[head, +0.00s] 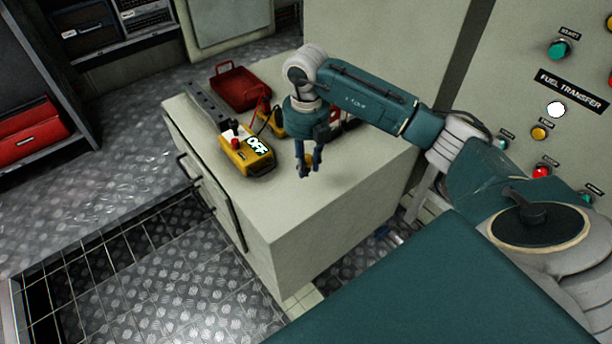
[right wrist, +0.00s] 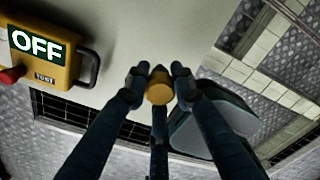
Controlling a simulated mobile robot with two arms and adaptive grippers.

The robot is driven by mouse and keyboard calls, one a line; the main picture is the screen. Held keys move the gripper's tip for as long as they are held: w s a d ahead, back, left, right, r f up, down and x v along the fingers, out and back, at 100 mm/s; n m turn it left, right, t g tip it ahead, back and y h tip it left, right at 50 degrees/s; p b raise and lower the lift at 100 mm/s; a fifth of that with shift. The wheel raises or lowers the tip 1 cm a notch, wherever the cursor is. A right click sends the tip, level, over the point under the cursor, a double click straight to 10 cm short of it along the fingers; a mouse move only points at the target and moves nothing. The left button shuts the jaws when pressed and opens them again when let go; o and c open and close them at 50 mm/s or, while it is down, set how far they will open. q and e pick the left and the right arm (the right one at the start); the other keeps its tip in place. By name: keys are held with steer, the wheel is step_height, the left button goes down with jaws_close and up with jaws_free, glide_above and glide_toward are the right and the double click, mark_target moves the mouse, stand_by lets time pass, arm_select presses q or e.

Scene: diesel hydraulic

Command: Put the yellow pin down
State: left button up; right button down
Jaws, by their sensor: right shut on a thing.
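The yellow pin (right wrist: 159,91) is seen end-on between the fingertips of my right gripper in the right wrist view. My right gripper (right wrist: 157,82) is shut on it. In the head view my right gripper (head: 308,168) points down over the top of the pale cabinet (head: 300,205), right of a yellow tester box. A small yellow bit of the pin (head: 308,159) shows between the fingers there. I cannot tell how far the pin is above the cabinet top. My left gripper is not in view.
The yellow tester (head: 246,157) reads OFF and has a red knob; it also shows in the right wrist view (right wrist: 45,45). A red tray (head: 240,88) and a grey bar (head: 207,105) lie behind it. The front of the cabinet top is clear. A fuel panel (head: 560,100) stands at right.

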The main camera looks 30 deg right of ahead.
mark_target(306, 169)
steer(key=shift+f, duration=0.6)
arm_select(q)
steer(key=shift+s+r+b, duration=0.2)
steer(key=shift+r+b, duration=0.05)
steer(key=shift+b, duration=0.2)
arm_select(e)
steer(key=shift+f, duration=1.85)
steer(key=c, duration=1.5)
jaws_free()
steer(key=shift+f, duration=0.15)
steer(key=shift+o, duration=0.2)
steer(key=shift+r, duration=0.55)
step_height(306, 169, up, 3)
steer(key=shift+w+r+p, duration=0.1)
steer(key=shift+p, duration=0.45)
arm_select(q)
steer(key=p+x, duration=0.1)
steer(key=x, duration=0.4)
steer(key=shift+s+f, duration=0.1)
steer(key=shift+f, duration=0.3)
arm_select(e)
step_height(306, 169, up, 8)
steer(key=shift+r, duration=0.1)
